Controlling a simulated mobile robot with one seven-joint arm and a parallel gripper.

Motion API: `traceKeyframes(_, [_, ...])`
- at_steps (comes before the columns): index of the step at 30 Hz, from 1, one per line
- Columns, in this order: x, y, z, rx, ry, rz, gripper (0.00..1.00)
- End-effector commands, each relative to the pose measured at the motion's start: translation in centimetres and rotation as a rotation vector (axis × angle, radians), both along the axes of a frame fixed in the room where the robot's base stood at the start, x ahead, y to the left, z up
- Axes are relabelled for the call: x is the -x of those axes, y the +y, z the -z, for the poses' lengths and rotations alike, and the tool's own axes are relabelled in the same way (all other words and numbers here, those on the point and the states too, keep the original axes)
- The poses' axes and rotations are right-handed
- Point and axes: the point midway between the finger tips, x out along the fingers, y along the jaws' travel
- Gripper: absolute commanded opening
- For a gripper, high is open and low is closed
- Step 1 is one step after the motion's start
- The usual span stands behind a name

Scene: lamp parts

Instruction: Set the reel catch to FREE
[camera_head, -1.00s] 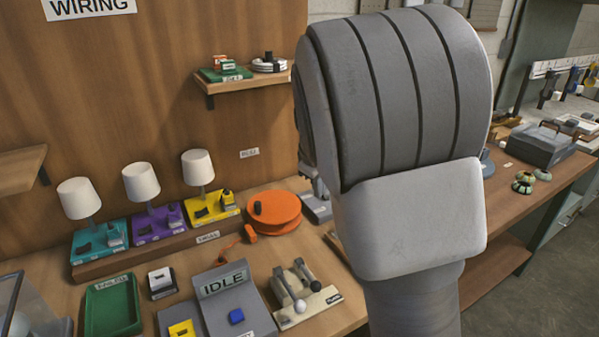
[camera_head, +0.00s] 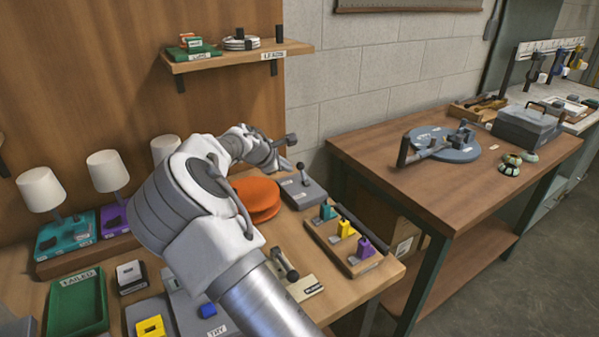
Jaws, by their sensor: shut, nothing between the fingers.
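The orange reel (camera_head: 256,199) lies flat on the wooden bench, partly hidden behind my arm. Just right of it stands a grey box (camera_head: 305,194) with an upright, dark-knobbed lever (camera_head: 301,170); it looks like the reel catch. Any marking on it is too small to read, so I cannot tell its setting. My gripper (camera_head: 284,146) is shut and empty, above and behind the reel, close to the lever's upper left. I cannot tell whether it touches the lever.
A rack of teal, yellow and purple pieces (camera_head: 345,243) stands at the bench's right edge. A panel with a dark-handled lever (camera_head: 287,268) lies in front of the reel. Lamps (camera_head: 110,171) and a green tray (camera_head: 78,304) are left. A shelf (camera_head: 235,56) hangs above.

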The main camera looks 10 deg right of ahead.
Motion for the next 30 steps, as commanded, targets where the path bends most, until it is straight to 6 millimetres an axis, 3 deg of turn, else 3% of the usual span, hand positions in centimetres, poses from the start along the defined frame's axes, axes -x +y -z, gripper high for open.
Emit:
traceKeyframes(6, [-1.9, 3.3, 1.5, 0.141, 0.007, -0.127, 0.0])
traceKeyframes(12, [-2.5, 4.5, 1.9, 0.189, 0.008, -0.173, 0.0])
traceKeyframes(23, [-2.6, 4.5, 1.9, 0.192, 0.008, -0.175, 0.0])
traceKeyframes(30, [-4.1, 3.0, 3.5, 0.193, 0.01, -0.171, 0.0])
